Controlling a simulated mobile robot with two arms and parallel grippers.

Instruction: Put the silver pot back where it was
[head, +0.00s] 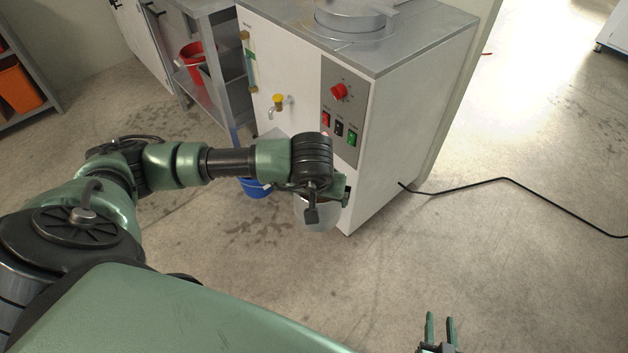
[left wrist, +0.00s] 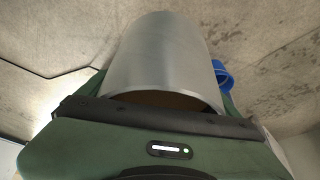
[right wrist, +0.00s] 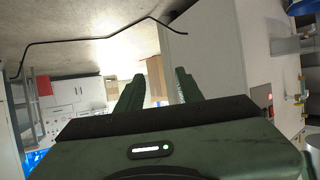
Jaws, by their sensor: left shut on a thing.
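The silver pot (left wrist: 170,60) fills the middle of the left wrist view, a smooth metal cylinder with its rim near the gripper. In the head view only part of the pot (head: 319,218) shows below my left gripper (head: 328,204), which is shut on it. The gripper holds the pot in front of the white machine (head: 390,130), low and to the right of its yellow-handled tap (head: 278,102). My arm hides much of the pot. My right gripper (head: 440,328) is at the bottom right, open and empty; its two fingers stand apart in the right wrist view (right wrist: 157,90).
A blue bucket (head: 256,188) stands behind my left arm and also shows in the left wrist view (left wrist: 222,75). A metal shelf with a red bucket (head: 191,62) is at the back left. A black cable (head: 500,180) crosses the otherwise clear floor at right.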

